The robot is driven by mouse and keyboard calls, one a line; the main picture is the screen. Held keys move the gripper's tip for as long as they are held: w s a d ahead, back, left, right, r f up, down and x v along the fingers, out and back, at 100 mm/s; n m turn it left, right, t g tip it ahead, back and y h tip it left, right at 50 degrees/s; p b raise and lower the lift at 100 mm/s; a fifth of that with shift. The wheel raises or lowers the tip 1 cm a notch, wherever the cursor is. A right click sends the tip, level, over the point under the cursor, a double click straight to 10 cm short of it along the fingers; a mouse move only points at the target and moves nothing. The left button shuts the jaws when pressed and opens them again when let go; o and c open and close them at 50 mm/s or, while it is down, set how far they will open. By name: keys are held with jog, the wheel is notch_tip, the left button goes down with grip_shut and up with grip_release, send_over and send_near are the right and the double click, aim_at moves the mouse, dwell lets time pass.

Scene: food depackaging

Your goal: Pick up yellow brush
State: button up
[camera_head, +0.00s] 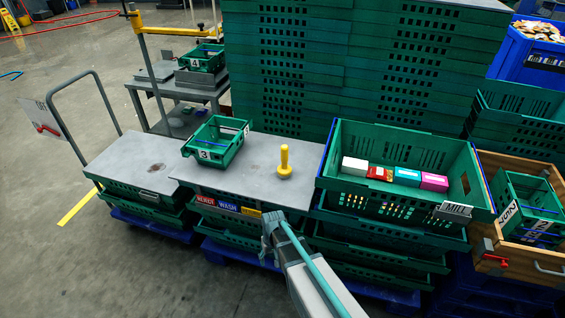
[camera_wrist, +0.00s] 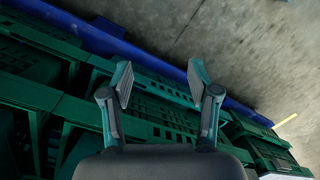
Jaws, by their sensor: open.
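The yellow brush (camera_head: 284,162) stands upright, handle up, on the grey tabletop (camera_head: 255,152) in the head view. It is between the small green crate marked 3 and the large green crate. My gripper (camera_head: 270,225) is in front of the table's front edge, below the brush in the picture and apart from it. In the wrist view my gripper (camera_wrist: 160,88) has its two fingers spread with nothing between them. Green crates and the floor show beyond the fingers. The brush does not show in the wrist view.
A small green crate (camera_head: 217,153) sits left of the brush. A large green crate (camera_head: 325,160) with several small boxes stands right of it. Tall stacked green crates (camera_head: 300,75) rise behind. The tabletop around the brush is bare.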

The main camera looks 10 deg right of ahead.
jog(key=w+a+r+t+p, duration=0.1)
jog(key=w+a+r, duration=0.3)
jog(key=w+r, duration=0.35)
jog(key=w+a+r+n+t+y+p, duration=0.1)
jog(key=w+a+r+t, duration=0.1)
jog(key=w+a+r, duration=0.4)
jog(key=w+a+r+t+p, duration=0.1)
jog(key=w+a+r, duration=0.1)
jog(key=w+r, duration=0.65)
notch_tip(320, 180, up, 15)
jog(key=g+h+b, duration=0.2)
jog(key=g+b, duration=0.1)
send_over(284, 153)
jog(key=w, duration=0.2)
jog(key=shift+s+a+f, duration=0.1)
jog(key=shift+s+a, duration=0.05)
jog(key=shift+d, duration=0.35)
jog(key=shift+s+d+f, duration=0.1)
jog(key=shift+f, duration=0.05)
jog(key=shift+f+p, duration=1.5)
jog(key=shift+f, duration=3.45)
grip_shut()
